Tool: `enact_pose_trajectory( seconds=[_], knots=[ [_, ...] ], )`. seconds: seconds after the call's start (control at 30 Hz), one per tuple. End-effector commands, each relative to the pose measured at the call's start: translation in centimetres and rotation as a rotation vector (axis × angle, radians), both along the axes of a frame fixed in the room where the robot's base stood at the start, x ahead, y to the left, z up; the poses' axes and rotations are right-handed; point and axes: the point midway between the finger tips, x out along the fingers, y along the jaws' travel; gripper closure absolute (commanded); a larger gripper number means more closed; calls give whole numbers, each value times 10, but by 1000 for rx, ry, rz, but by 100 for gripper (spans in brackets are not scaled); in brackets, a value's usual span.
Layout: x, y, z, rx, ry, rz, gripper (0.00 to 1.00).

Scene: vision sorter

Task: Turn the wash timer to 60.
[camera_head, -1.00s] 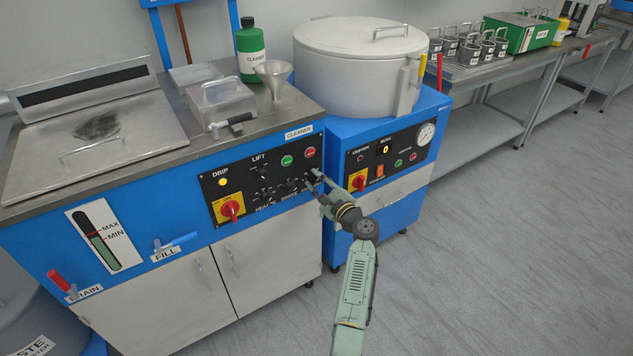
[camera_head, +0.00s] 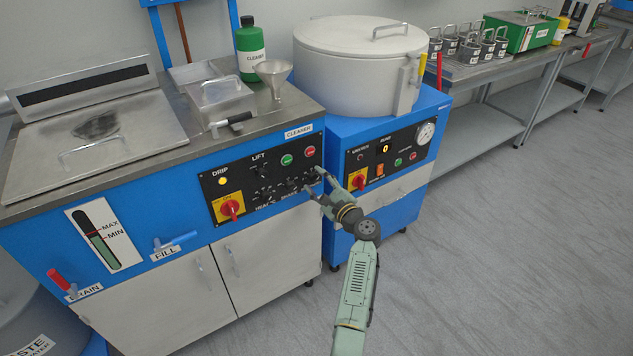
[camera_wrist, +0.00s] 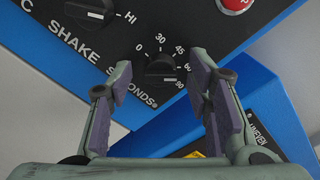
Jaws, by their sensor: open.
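The timer knob (camera_wrist: 161,66) is a black dial on the black panel of the blue machine, above the printed word SECONDS. Its scale shows 0, 30, 45, 60 and 90, with 60 on its right. My gripper (camera_wrist: 163,72) is open, with one finger on each side of the knob and gaps visible between. In the head view my gripper (camera_head: 313,182) is at the right end of the panel (camera_head: 265,180) and partly hides the dial there.
The SHAKE knob (camera_wrist: 90,12) and a red button (camera_wrist: 234,3) lie near the dial. A red and yellow switch (camera_head: 231,208) is farther left on the panel. A second blue machine (camera_head: 390,205) stands close on the right. The floor (camera_head: 480,270) at right is clear.

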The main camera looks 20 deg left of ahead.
Motion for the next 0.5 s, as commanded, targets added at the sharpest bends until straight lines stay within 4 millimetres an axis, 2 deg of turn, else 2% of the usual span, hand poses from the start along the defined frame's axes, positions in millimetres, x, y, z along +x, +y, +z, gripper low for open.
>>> enact_pose_trajectory(
  seconds=[0.5],
  knots=[
    [-60, -79, -1, -1, 1, -4, 54]
  ],
)
